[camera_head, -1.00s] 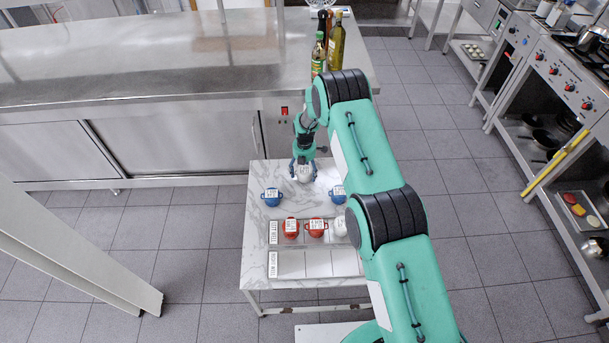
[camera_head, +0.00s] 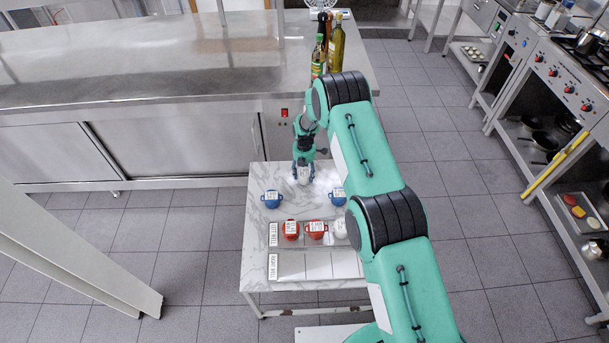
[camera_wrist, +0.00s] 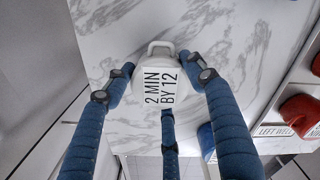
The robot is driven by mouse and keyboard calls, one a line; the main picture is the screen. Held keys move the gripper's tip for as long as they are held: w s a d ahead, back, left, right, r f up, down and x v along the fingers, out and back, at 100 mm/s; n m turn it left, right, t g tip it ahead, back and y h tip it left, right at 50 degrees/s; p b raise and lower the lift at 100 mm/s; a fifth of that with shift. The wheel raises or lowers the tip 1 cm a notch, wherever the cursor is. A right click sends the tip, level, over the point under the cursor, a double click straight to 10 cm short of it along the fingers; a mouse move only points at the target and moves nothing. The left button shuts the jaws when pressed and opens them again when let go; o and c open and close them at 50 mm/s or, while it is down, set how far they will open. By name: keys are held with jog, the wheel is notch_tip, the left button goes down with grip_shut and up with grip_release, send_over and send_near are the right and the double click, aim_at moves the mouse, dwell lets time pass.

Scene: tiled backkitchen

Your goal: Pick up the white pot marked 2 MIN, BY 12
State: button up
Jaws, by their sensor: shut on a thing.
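The white pot (camera_wrist: 160,88) with a label reading 2 MIN, BY 12 sits between the blue fingers of my gripper (camera_wrist: 160,84) in the wrist view. The fingers are closed around its sides, and its looped handle shows at the top. In the head view the white pot (camera_head: 303,175) is small, at the far part of the marble table (camera_head: 256,232), with my gripper (camera_head: 303,172) around it from above. I cannot tell whether the pot touches the tabletop.
Blue pots (camera_head: 271,199) stand on either side, nearer than the white pot. Two red pots (camera_head: 316,229) and another white pot stand on a tray labelled LEFT WELL. A second, empty tray (camera_head: 318,265) lies nearer. A steel counter (camera_head: 150,95) borders the far side.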

aim_at(304, 171)
jog(key=shift+r, duration=0.1)
jog(key=shift+r, duration=0.75)
notch_tip(304, 171, up, 2)
jog(key=shift+p, duration=0.35)
jog(key=s+d+r+p, duration=0.1)
jog(key=s+d, duration=0.2)
jog(key=s, duration=1.2)
jog(key=shift+s+r, duration=0.15)
jog(key=shift+s, duration=0.2)
jog(key=shift+d, duration=0.1)
